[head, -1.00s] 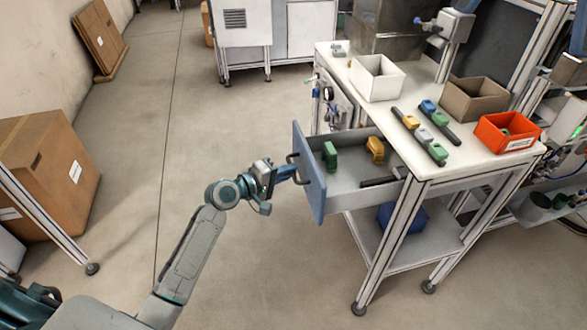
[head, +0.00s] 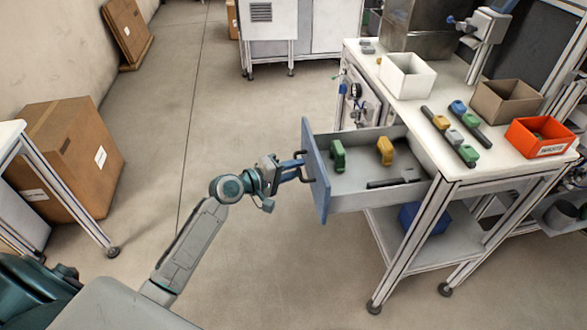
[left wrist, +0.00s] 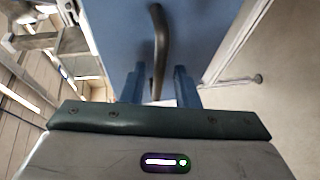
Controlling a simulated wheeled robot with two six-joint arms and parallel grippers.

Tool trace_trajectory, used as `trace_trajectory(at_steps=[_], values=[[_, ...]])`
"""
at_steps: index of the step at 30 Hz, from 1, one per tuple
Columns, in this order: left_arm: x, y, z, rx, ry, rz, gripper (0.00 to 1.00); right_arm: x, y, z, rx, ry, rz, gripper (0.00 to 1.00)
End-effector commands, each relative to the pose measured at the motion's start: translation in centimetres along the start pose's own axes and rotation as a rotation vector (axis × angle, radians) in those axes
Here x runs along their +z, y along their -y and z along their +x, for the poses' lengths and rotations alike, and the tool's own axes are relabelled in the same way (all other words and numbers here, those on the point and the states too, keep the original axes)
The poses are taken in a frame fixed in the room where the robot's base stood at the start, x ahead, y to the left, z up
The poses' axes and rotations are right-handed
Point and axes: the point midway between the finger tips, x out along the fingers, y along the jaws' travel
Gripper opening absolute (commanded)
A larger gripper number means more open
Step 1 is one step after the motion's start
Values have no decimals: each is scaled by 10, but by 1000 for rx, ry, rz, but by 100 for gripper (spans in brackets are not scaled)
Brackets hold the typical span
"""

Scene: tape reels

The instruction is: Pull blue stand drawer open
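The drawer with the blue front panel (head: 313,175) sticks well out of the white-topped stand (head: 440,135). Its dark bow handle (left wrist: 158,45) stands in front of the blue face in the left wrist view. My left gripper (head: 299,166) is at the handle, with one blue finger on each side of it (left wrist: 159,82). It moves together with the drawer, so I read it as shut on the handle, though the contact itself is not clear. A green block (head: 338,156), a yellow block (head: 386,151) and a dark flat piece (head: 396,183) lie in the drawer. My right gripper is not in view.
A cardboard box (head: 68,160) and table stand at left. The floor (head: 230,120) between is clear.

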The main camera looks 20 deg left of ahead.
Motion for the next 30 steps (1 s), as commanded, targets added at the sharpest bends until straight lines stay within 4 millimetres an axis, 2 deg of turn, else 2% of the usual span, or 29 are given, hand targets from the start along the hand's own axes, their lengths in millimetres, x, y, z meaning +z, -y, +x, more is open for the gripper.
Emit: trace_trajectory(at_steps=[9, 13, 24, 30], values=[[0, -1, -1, 1, -1, 1, 33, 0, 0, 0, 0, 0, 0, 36], [-1, 0, -9, 1, -2, 4, 33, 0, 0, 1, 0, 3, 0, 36], [-1, 2, -70, -4, 0, 6, 33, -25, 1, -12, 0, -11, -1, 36], [0, 2, -94, -3, 0, 3, 33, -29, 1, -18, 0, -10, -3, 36]])
